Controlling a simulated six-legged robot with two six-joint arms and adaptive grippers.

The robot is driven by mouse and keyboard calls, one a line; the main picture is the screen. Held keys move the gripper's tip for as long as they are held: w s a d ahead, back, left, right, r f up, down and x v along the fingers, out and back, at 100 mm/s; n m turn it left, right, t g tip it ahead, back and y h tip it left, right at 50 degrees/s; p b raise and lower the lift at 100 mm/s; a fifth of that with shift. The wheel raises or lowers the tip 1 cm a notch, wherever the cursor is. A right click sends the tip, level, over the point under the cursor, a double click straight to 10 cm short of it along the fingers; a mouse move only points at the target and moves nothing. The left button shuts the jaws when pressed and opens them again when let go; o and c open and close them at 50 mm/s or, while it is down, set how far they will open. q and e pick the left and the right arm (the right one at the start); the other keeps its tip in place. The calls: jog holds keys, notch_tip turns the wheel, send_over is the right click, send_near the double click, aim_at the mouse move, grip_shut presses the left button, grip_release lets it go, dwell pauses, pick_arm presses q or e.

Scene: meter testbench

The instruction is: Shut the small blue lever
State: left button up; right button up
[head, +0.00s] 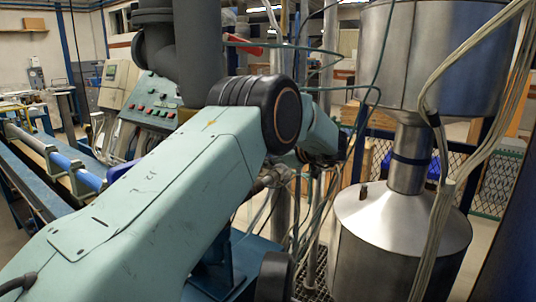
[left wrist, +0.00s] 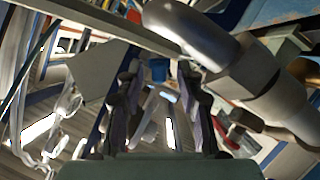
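My left arm crosses the head view from the lower left, and my left gripper (head: 325,145) is a small dark shape near the pipes and cables at the centre, mostly hidden behind the arm. In the left wrist view, the left gripper (left wrist: 158,100) has its two dark fingers apart, with nothing held between them. I cannot clearly make out the small blue lever in either view. A small blue patch (left wrist: 158,70) shows between the fingers, too blurred to identify. My right gripper is not in view.
A steel hopper (head: 430,60) and steel tank (head: 400,230) stand at the right, with loose cables hanging in front. A red lever (head: 242,47) is near the thick grey pipe (head: 190,60). A control panel (head: 150,105) stands behind my arm. A thick grey pipe (left wrist: 190,30) crosses close to the wrist.

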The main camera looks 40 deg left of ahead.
pick_arm(q)
jog(key=shift+a+f, duration=0.15)
jog(key=shift+a, duration=0.3)
jog(key=shift+s+d+r, duration=0.1)
jog(key=shift+d+r, duration=0.15)
jog(key=shift+d, duration=0.05)
jog(key=shift+c, duration=0.4)
jog(key=shift+w+a+f, duration=0.2)
jog(key=shift+a+f, duration=0.05)
jog(key=c, duration=0.4)
grip_shut()
